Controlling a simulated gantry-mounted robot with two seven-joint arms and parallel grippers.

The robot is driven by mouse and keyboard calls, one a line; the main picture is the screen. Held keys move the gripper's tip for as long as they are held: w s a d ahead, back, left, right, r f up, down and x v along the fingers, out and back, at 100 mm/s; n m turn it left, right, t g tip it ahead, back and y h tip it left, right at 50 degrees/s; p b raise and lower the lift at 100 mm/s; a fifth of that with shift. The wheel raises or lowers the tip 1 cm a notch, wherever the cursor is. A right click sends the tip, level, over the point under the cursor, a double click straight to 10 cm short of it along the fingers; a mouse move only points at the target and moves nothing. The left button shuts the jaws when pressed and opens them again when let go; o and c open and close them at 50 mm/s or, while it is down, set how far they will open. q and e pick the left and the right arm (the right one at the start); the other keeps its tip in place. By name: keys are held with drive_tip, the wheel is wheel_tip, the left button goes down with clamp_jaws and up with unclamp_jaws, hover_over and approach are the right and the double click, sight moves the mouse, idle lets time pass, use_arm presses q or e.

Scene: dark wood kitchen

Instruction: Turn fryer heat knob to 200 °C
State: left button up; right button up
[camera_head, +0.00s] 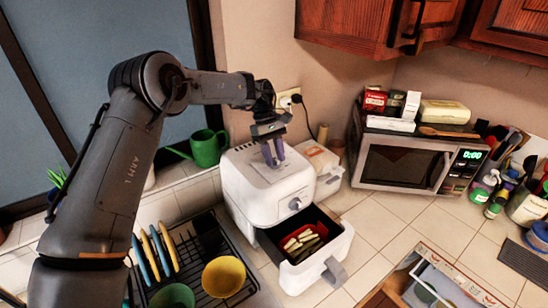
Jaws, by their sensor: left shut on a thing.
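The white air fryer (262,184) stands on the tiled counter near the middle of the head view. Its drawer (328,262) is pulled out, with a red basket (300,243) of pale fry-like sticks inside. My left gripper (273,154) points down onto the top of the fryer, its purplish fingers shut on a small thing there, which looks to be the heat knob. The fingers hide that knob, and its setting cannot be read. A round grey knob (295,204) shows uncovered on the fryer's front. My right gripper is out of view.
A dish rack (240,287) with a yellow bowl (223,277) stands left of the drawer. A green watering can (207,149) is behind at left. A microwave (406,163) and a white box (319,160) are to the right. Bare counter lies right of the drawer.

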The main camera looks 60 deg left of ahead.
use_arm(q)
drive_tip(key=shift+f, duration=0.1)
idle(0.4)
drive_tip(key=o, duration=1)
drive_tip(key=v, duration=1.1)
